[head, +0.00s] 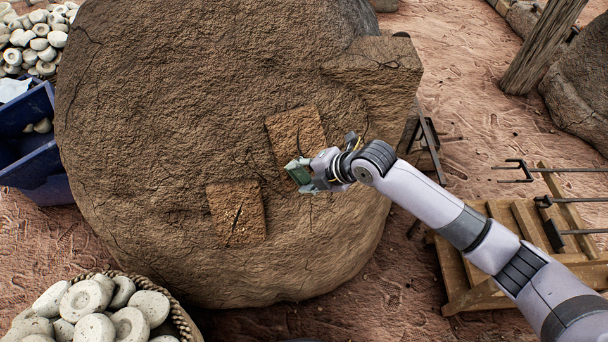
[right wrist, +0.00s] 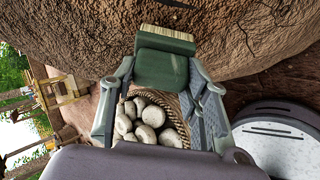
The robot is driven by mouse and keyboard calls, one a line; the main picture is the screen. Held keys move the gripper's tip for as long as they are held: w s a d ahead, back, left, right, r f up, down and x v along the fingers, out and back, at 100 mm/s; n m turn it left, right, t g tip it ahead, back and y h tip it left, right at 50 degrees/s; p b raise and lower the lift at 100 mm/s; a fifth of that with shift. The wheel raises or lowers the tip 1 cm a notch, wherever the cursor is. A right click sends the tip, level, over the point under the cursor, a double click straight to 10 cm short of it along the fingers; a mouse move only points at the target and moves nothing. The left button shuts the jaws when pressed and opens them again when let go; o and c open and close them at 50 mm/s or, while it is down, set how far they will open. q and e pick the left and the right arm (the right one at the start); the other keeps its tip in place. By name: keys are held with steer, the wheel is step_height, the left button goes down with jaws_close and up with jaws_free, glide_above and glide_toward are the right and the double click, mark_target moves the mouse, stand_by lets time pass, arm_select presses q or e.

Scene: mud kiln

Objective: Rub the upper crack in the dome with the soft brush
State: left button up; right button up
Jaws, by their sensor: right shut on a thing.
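The large brown mud dome (head: 170,130) fills the middle of the head view. Its upper rectangular patch (head: 294,130) has a thin dark crack, and its lower patch (head: 225,205) has a dark slanting crack. My right gripper (head: 303,175) is shut on the soft brush, a green block (head: 296,172), at the lower edge of the upper patch. In the right wrist view the brush (right wrist: 162,68) sits between the fingers, with pale bristles (right wrist: 167,32) towards the dome wall. I cannot tell whether the bristles touch it. My left gripper is not in view.
A basket of pale round stones (head: 95,310) stands at the front left. A blue crate (head: 32,165) and a stone pile (head: 35,40) are at the left. A wooden rack (head: 500,215) with metal tools stands at the right. A post (head: 540,45) rises at the upper right.

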steer(key=shift+w+a+f+b, duration=0.15)
steer(key=shift+w+f+b, duration=0.25)
steer(key=shift+b, duration=0.05)
steer(key=d, duration=0.1)
steer(key=w+d, duration=0.1)
steer(key=d, duration=0.1)
steer(key=shift+w+d+b, duration=0.3)
steer(key=shift+d, duration=0.05)
stand_by(0.3)
steer(key=shift+s+a+p, duration=0.2)
steer(key=shift+s+a, duration=0.1)
steer(key=shift+a, duration=0.35)
steer(key=shift+s+a+p, duration=0.2)
steer(key=shift+s+a, duration=0.05)
steer(key=shift+a, duration=0.35)
steer(key=shift+s+a+p, duration=0.2)
steer(key=shift+s+a, duration=0.1)
steer(key=shift+a, duration=0.35)
